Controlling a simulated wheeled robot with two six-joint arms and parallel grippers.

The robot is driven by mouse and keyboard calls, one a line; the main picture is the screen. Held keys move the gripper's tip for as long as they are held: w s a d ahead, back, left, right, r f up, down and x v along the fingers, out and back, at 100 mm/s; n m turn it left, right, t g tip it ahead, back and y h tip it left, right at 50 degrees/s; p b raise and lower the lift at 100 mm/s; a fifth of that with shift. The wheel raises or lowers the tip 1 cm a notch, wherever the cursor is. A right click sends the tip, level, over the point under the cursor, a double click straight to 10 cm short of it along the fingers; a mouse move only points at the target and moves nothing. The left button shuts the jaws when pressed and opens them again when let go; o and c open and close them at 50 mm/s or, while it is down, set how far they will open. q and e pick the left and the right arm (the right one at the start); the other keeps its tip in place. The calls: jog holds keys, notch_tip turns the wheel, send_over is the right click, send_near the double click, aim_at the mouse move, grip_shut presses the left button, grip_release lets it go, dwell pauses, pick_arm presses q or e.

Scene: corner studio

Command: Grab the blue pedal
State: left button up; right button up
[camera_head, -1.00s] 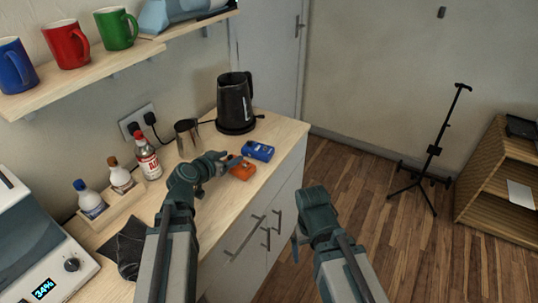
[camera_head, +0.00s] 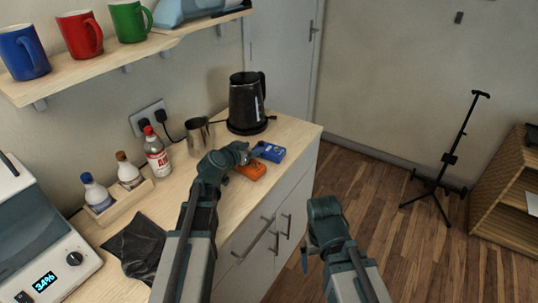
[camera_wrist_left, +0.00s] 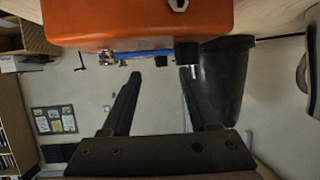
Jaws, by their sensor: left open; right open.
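The blue pedal (camera_head: 270,153) lies on the wooden counter, just behind the orange pedal (camera_head: 251,171). My left gripper (camera_head: 252,152) is beside the blue pedal's left end, above the orange pedal, and partly covers both. In the left wrist view the fingers (camera_wrist_left: 160,78) are apart with nothing between them. There the orange pedal (camera_wrist_left: 140,20) fills the top, and only a thin strip of the blue pedal (camera_wrist_left: 140,54) shows past it. My right gripper (camera_head: 305,258) is off the counter's front, away from both pedals, and empty.
A black kettle (camera_head: 246,103) and a metal pitcher (camera_head: 199,136) stand behind the pedals. Bottles (camera_head: 157,155) stand to the left, near a dark cloth (camera_head: 135,245). A shelf with mugs (camera_head: 80,35) hangs above. The floor to the right is open up to a stand (camera_head: 450,158).

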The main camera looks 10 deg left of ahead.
aim_at(260, 143)
pick_arm(q)
jog(key=b+x, duration=0.1)
jog(key=x, duration=0.4)
jog(key=shift+w+a+b, duration=0.1)
jog(key=shift+w+b, duration=0.1)
jog(key=shift+b, duration=0.2)
jog(key=shift+r, duration=0.1)
grip_shut()
dwell(0.9)
